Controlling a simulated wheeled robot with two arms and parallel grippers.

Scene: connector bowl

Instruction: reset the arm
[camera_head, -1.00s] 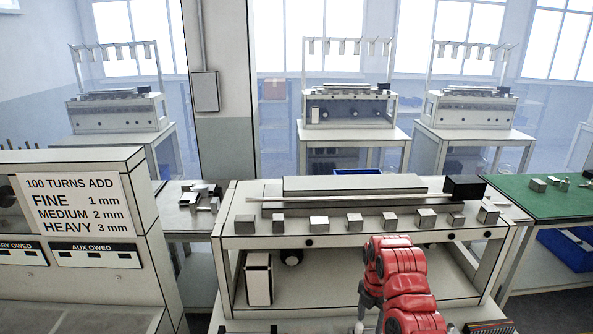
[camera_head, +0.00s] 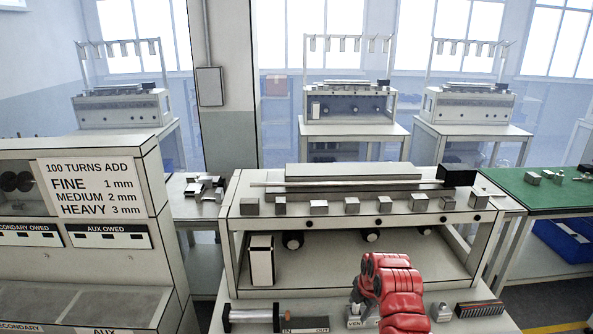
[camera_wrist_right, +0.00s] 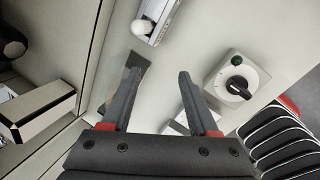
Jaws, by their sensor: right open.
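My right arm (camera_head: 393,290), red, comes in from the bottom of the head view over the front of the workbench (camera_head: 270,300). In the wrist view my right gripper (camera_wrist_right: 160,78) is open, its two dark fingers apart with nothing between them. A dark flat strip (camera_wrist_right: 132,75) lies beyond the left finger. A pale box with a black dial (camera_wrist_right: 237,86) sits to the right of the right finger, apart from it. In the head view the fingertips are hard to make out behind the arm. My left gripper is not in view.
A raised shelf with a row of metal blocks (camera_head: 318,207) stands behind the arm. A white box (camera_head: 262,262) stands under it. A sign cabinet (camera_head: 95,187) stands left.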

